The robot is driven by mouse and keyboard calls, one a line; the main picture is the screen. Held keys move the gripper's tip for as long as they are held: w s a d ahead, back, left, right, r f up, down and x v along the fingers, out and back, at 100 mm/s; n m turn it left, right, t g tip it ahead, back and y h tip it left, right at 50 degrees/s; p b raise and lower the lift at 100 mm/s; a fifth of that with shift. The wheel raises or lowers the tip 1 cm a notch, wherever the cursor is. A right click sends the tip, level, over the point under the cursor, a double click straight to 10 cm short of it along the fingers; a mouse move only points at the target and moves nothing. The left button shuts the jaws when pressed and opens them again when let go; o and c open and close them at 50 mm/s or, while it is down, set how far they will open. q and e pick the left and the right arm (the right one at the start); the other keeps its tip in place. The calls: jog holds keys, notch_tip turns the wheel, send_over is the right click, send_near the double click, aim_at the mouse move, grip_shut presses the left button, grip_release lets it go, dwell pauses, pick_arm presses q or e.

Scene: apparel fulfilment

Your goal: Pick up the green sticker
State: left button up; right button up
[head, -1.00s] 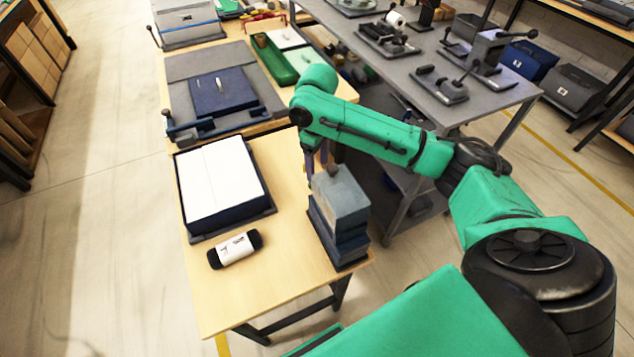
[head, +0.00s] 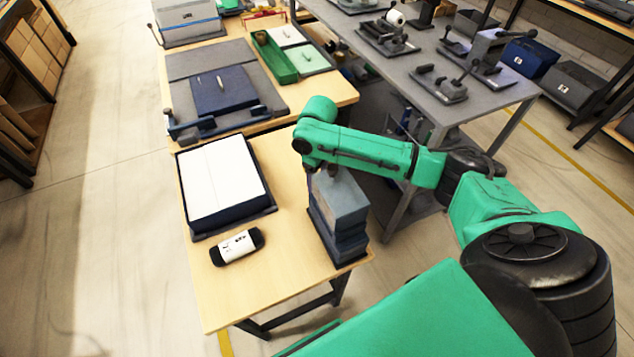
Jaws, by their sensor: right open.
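I cannot make out a green sticker anywhere in the head view. My right gripper (head: 324,172) points down at the far end of a stack of grey-blue boxes (head: 342,205) on the wooden table. Its wrist hides most of the fingers, and they seem open. I cannot tell whether they touch the top box. A black device with a white label (head: 238,246) lies left of the stack. My left gripper is not in view.
The wooden table (head: 215,305) also holds a dark tray with white sheets (head: 222,182). Behind it are a navy folder (head: 224,90), a long green tray (head: 274,57) and a pale green panel (head: 308,60). A grey bench (head: 400,75) with tools stands right. The table's front is clear.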

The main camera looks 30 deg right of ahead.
jog(key=shift+f, duration=0.1)
dwell(0.3)
jog(key=c, duration=0.4)
jog(key=shift+c, duration=0.2)
jog(key=shift+b, duration=0.4)
jog(key=s+r+p, duration=0.3)
jog(key=r+p, duration=0.4)
jog(key=r, duration=1.8)
jog(key=shift+r, duration=0.25)
